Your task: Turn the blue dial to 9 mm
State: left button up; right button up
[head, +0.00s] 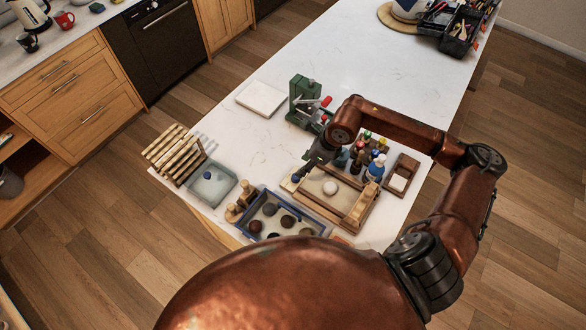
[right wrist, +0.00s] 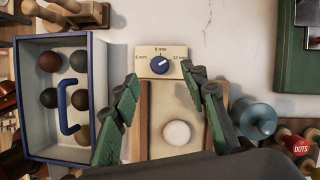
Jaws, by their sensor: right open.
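The blue dial (right wrist: 160,66) sits on a small cream panel (right wrist: 146,53) at the end of a wooden board. The panel has a 6 mm label on its left, a small label at the top that looks like 9 mm, and 12 mm on its right. The dial's pale mark points up and to the right, between the top label and 12 mm. My right gripper (right wrist: 160,80) is open, its green fingers on either side of the board, just short of the dial. In the head view my right gripper (head: 312,160) hangs over the board. My left gripper is out of view.
A round white lump (right wrist: 177,133) lies on the board (head: 318,203). A blue-rimmed tray (head: 244,221) with several dark balls stands left of it. Bottles (head: 374,168) stand close on the right, and a green press (head: 300,98) behind.

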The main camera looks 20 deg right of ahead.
aim_at(296, 178)
notch_tip(296, 178, down, 2)
jog(key=shift+s+a+f+b, duration=0.1)
jog(key=shift+s+f+b, duration=0.05)
jog(key=shift+b, duration=0.15)
jog(key=p+x, duration=0.1)
jog(key=x, duration=0.5)
jog(key=shift+f, duration=0.2)
jog(key=shift+c, duration=0.3)
grip_shut()
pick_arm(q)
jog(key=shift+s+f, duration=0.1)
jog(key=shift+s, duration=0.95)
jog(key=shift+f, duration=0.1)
